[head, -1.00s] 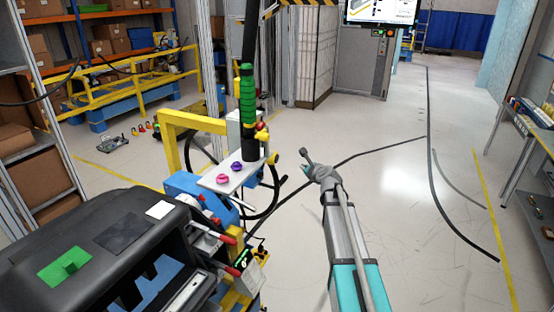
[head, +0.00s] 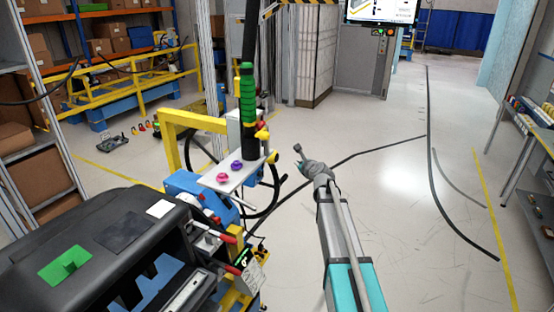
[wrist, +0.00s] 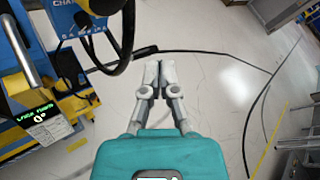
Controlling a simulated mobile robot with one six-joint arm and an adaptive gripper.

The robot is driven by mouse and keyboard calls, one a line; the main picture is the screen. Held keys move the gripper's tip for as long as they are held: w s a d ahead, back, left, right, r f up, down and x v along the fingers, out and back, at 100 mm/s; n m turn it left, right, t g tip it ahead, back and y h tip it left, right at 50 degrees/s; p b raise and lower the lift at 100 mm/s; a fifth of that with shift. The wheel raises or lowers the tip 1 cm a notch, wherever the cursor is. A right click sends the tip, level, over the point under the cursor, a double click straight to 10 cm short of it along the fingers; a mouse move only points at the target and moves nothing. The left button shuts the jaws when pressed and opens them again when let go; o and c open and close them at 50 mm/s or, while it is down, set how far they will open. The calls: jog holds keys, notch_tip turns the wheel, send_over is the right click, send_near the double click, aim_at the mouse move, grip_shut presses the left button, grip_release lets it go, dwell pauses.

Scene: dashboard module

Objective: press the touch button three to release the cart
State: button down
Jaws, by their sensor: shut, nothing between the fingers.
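My gripper (head: 300,158) is shut and empty, in open air over the floor to the right of the cart module. A small dark display panel (wrist: 42,120) with green lit text is at the left of the wrist view, well apart from the fingers. In the head view, the panel (head: 243,257) is on the module's near right side, beside a white label. I cannot make out which touch button is number three.
The black dashboard (head: 120,235) sits at lower left. A grey plate (head: 230,178) with pink and purple knobs and a green-wrapped black pole (head: 248,95) stand left of my gripper. A black cable (head: 380,147) crosses the floor.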

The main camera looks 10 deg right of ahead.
jog(key=w+a, duration=0.3)
jog(key=a, duration=0.2)
jog(key=shift+w, duration=0.35)
jog(key=shift+w+a, duration=0.5)
jog(key=shift+a, duration=0.25)
dwell(2.7)
jog(key=shift+s+d, duration=0.1)
jog(key=shift+d, duration=0.05)
jog(key=shift+s+d, duration=0.45)
jog(key=shift+d, duration=0.1)
dwell(0.4)
jog(key=shift+s+d, duration=0.75)
jog(key=shift+d, duration=0.3)
jog(key=shift+s+d, duration=0.7)
jog(key=shift+d, duration=0.3)
